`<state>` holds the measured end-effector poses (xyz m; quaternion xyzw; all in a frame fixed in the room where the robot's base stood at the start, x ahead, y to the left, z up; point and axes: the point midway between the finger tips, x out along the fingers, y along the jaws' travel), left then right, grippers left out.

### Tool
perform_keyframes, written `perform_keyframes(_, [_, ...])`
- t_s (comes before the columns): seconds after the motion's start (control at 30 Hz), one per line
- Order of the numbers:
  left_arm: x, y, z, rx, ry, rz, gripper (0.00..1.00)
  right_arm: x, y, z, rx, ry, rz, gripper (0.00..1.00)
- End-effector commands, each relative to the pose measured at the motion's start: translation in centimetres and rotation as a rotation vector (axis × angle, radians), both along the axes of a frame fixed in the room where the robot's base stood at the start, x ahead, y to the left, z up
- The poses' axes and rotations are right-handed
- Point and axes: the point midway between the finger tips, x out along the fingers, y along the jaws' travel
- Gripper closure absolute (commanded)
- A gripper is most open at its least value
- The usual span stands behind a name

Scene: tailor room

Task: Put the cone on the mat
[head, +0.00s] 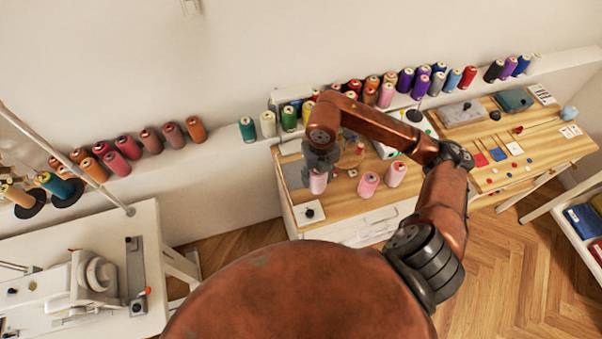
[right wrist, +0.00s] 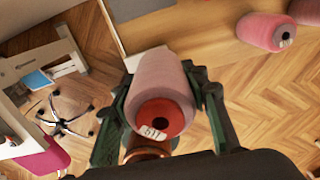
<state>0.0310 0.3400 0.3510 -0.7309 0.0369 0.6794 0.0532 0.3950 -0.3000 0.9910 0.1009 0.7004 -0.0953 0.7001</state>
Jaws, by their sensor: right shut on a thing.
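A pink thread cone (head: 318,182) is held in my right gripper (head: 320,163), near the left part of the wooden table. In the right wrist view the same cone (right wrist: 160,88) sits between the two fingers of the right gripper (right wrist: 160,68), its red end and white label facing the camera. A grey mat (head: 294,175) lies on the left end of the tabletop, just left of the held cone. The cone appears to be above the table; the exact gap cannot be told. My left gripper is not in view.
Two other pink cones (head: 368,184) (head: 396,173) stand on the table right of the held one. A small white box with a black knob (head: 309,212) is at the front left corner. A shelf of many cones runs behind. A sewing machine (head: 80,283) stands at lower left.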

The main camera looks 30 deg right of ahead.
Motion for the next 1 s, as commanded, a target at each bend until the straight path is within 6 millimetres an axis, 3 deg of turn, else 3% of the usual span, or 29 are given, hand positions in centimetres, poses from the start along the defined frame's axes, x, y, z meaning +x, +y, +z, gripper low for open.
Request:
perform_keyframes(0.2, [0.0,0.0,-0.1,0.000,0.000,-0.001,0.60,-0.5,-1.0,-0.4,-0.005,0.003,-0.292,0.87])
perform_keyframes(0.37, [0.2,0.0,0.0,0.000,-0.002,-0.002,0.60,0.5,-1.2,-0.8,-0.005,0.003,-0.354,0.87])
perform_keyframes(0.73, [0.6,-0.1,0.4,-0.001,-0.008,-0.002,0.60,8.8,-1.9,-4.5,-0.003,0.005,-0.355,0.87])
perform_keyframes(1.0, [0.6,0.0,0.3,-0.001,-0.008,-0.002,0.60,12.2,-2.2,-9.0,-0.006,0.004,-0.352,0.87])
